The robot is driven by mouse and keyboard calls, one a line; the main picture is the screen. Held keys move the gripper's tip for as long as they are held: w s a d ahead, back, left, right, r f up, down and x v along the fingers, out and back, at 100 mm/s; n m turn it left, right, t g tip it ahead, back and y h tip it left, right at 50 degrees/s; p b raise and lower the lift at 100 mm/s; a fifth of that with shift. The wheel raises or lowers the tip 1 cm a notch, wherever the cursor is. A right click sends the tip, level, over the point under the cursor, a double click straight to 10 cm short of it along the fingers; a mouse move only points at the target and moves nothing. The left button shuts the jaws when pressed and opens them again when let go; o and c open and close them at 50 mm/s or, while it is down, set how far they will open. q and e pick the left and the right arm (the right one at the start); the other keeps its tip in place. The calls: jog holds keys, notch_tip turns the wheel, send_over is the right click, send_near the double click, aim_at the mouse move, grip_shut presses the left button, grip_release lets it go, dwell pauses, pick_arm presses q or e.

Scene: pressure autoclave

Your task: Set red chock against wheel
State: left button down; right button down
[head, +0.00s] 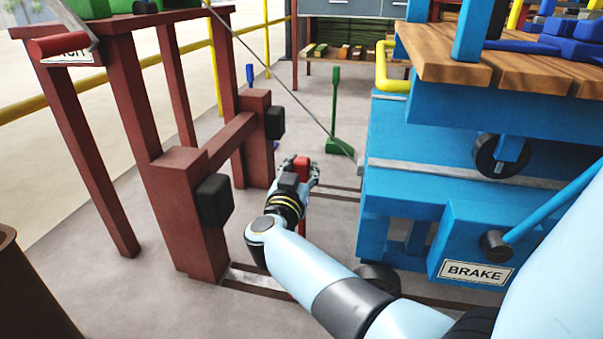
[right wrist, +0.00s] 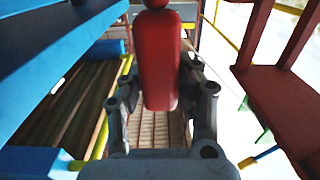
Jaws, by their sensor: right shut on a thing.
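My right gripper (head: 298,175) is shut on a red piece (head: 302,166), which I take to be the upper part of the red chock. In the right wrist view the red piece (right wrist: 160,65) stands between the two fingers (right wrist: 162,105). A thin red part also shows below the gripper in the head view; the chock's lower end is hidden. A dark wheel (head: 378,277) shows partly under the blue cart (head: 400,200), to the right of and below the gripper, behind my arm. The gripper is apart from this wheel. My left gripper is not in view.
A dark red stop frame (head: 180,200) with black bumpers (head: 214,200) stands left of the gripper. A green piece with an upright handle (head: 340,146) stands on the floor behind. A BRAKE box (head: 470,245) with a blue lever is on the cart. Floor rails run under the cart.

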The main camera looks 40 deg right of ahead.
jog(key=shift+r, duration=0.1)
dwell(0.3)
jog(key=c, duration=1)
grip_release()
jog(key=shift+o, duration=0.2)
